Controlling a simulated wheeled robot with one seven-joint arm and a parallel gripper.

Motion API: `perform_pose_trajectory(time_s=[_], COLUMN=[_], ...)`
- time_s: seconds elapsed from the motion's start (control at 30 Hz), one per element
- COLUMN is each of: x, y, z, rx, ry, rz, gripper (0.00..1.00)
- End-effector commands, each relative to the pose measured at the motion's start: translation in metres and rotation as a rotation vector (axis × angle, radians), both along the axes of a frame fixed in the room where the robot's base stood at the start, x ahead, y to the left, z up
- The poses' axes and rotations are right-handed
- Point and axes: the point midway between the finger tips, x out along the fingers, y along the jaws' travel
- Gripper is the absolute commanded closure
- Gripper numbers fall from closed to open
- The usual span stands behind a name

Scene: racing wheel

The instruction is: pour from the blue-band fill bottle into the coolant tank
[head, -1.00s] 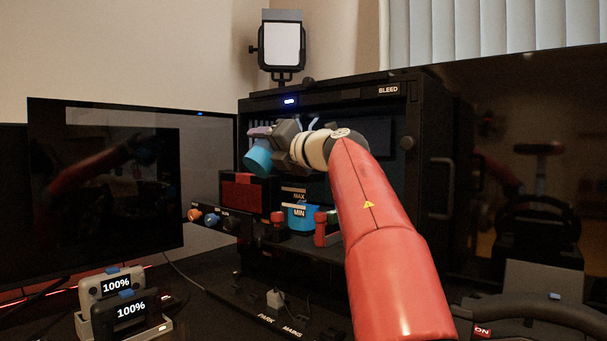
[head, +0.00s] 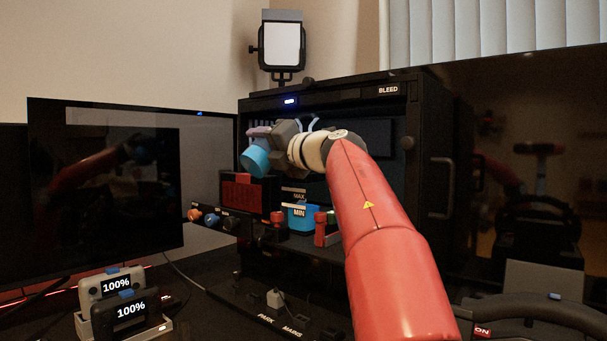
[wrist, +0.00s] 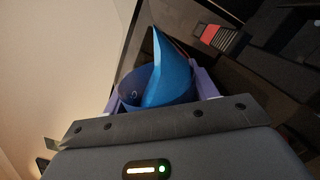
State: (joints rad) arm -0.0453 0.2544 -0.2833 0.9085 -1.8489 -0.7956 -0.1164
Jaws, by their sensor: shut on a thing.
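The blue-band fill bottle (head: 256,158) is in my gripper (head: 262,133), in front of the open black case. In the head view only its blue part shows, tilted down to the left above a red block. In the wrist view the blue bottle (wrist: 168,80) sits between the purple fingers of my gripper (wrist: 164,88), which is shut on it. Whether liquid is flowing does not show.
Small red-topped fittings (head: 278,219) stand beside the tank. Two controllers reading 100% (head: 122,300) sit in a dock at lower left. A dark monitor (head: 110,190) stands left of the case.

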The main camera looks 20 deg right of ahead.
Motion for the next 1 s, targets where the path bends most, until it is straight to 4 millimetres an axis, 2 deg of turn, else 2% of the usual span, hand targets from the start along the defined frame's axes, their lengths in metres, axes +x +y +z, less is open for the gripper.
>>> perform_pose_trajectory(time_s=[0.33, 1.0], x=[-0.002, -0.003], y=[0.002, 0.004], z=[0.0, -0.02], rx=[0.03, 0.087], ry=[0.015, 0.044], rz=[0.0, 0.0], gripper=[0.73, 0.73])
